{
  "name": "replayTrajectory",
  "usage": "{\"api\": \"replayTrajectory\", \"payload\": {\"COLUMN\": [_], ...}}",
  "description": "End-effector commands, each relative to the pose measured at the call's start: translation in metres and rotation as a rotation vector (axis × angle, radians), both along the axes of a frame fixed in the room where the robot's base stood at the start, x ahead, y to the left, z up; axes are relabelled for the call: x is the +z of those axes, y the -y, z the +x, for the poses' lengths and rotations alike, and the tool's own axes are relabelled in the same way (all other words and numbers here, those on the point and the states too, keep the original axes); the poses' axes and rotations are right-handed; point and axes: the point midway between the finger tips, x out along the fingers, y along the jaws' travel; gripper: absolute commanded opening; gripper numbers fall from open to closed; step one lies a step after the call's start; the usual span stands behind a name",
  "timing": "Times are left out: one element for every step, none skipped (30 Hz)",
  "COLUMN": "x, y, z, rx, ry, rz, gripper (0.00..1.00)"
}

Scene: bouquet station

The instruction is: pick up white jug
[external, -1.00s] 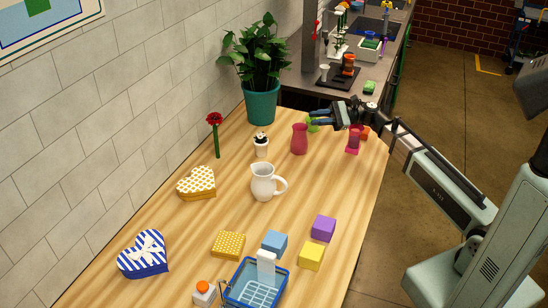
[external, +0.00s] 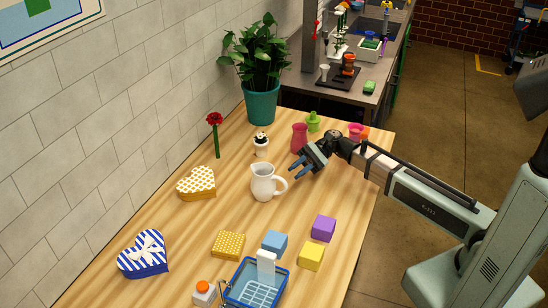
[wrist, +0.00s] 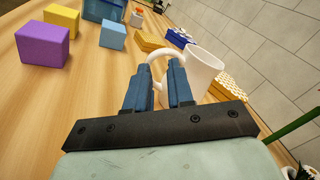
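The white jug (external: 263,182) stands upright on the wooden table, its handle on the right side toward my gripper. My gripper (external: 299,171) is just to the right of and slightly behind the jug, above the table, with its blue fingers pointing toward the handle. In the wrist view the jug (wrist: 201,70) stands beyond the fingers, and its handle arches close to the fingertips. The gripper (wrist: 158,72) is open, with a gap between the two blue fingers and nothing held. The left part of the jug's lower body is hidden behind the right finger.
A red vase (external: 299,138) and a green bottle (external: 313,122) stand behind my gripper. Purple (external: 323,228), blue (external: 274,243) and yellow (external: 311,256) blocks and a blue basket (external: 233,292) lie nearer the front. A yellow heart box (external: 197,184) is left of the jug.

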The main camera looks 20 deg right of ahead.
Motion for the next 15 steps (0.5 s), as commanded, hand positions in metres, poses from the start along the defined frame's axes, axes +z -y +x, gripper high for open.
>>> {"api": "replayTrajectory", "payload": {"x": [-0.008,-0.012,-0.017,-0.021,-0.025,-0.03,-0.034,-0.037,-0.041,-0.043,-0.044,-0.043,-0.043,-0.043,-0.043], "y": [0.0,0.0,0.0,0.0,0.0,0.0,0.0,0.0,0.0,0.0,-0.001,-0.005,-0.007,-0.008,-0.01], "z": [0.0,0.0,0.0,0.0,0.0,0.001,0.0,0.001,0.0,0.0,-0.001,-0.003,-0.004,-0.004,-0.005], "rx": [-0.001,-0.001,-0.001,-0.001,-0.001,-0.001,-0.002,-0.002,-0.002,-0.002,-0.001,0.0,-0.001,-0.001,-0.002], "ry": [-0.003,-0.003,-0.002,-0.002,-0.003,-0.003,-0.002,-0.001,-0.002,-0.002,-0.001,0.0,0.0,0.0,0.0], "rz": [-0.001,-0.001,0.0,0.0,-0.001,-0.001,0.0,0.001,0.0,0.0,0.0,0.0,0.001,0.001,0.0], "gripper": [0.22,0.22,0.22,0.22,0.22,0.22,0.22,0.22,0.22,0.22,0.22,0.22,0.22,0.22,0.22]}}
